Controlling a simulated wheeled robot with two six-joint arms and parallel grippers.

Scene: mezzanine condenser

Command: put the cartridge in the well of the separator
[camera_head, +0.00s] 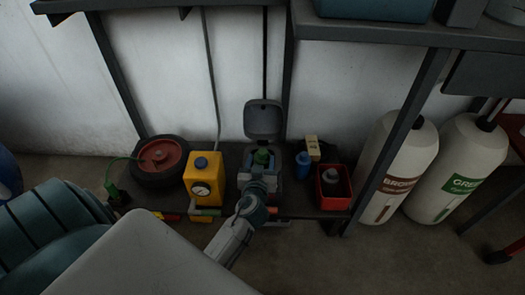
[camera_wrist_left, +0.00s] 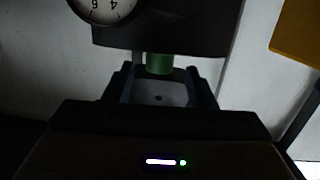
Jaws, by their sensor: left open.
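The separator (camera_head: 264,118) is a dark grey unit on the low shelf with its lid raised. A green piece that looks like the cartridge (camera_head: 261,157) shows at its well, with its lower part hidden. My left gripper (camera_head: 258,183) is just in front of the separator, partly covered by its own wrist. In the left wrist view its two fingers (camera_wrist_left: 165,92) are apart, with the green cylinder (camera_wrist_left: 160,64) beyond the gap, below a dark body with a gauge. I cannot tell whether the fingers touch it or how deep it sits. My right gripper is not in view.
Left of the separator are a yellow canister (camera_head: 203,178) with a gauge and a red-hubbed wheel (camera_head: 160,176). To its right are a blue bottle (camera_head: 303,166), a beige box (camera_head: 313,147) and a red bin (camera_head: 333,203). Gas cylinders (camera_head: 400,165) stand farther right.

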